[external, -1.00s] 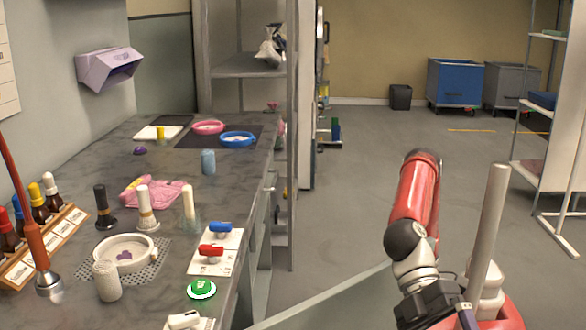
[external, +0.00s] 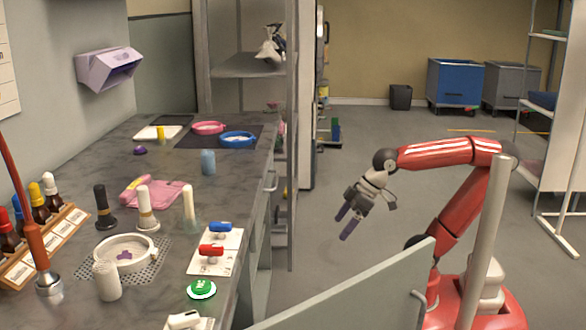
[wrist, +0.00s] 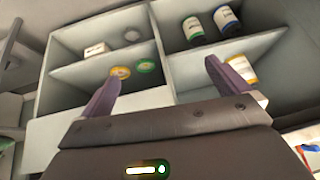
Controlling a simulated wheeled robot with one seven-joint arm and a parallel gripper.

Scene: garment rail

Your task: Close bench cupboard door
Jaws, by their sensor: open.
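The cupboard door (external: 350,290) is a grey panel at the bottom of the external view. It stands open, angled out from the bench into the aisle. Its handle (external: 418,308) is on the panel near the outer edge, close to my base. My gripper (external: 346,224) is open and empty, pointing down on the far side of the door and apart from it. In the wrist view my gripper (wrist: 163,68) faces the open cupboard (wrist: 150,55), whose pale compartments hold bottles and small round items. The cupboard opening is hidden in the external view.
The grey bench (external: 90,140) runs along the left with bottles, stamps and bowls on it. A shelf rack (external: 250,65) stands at its far end.

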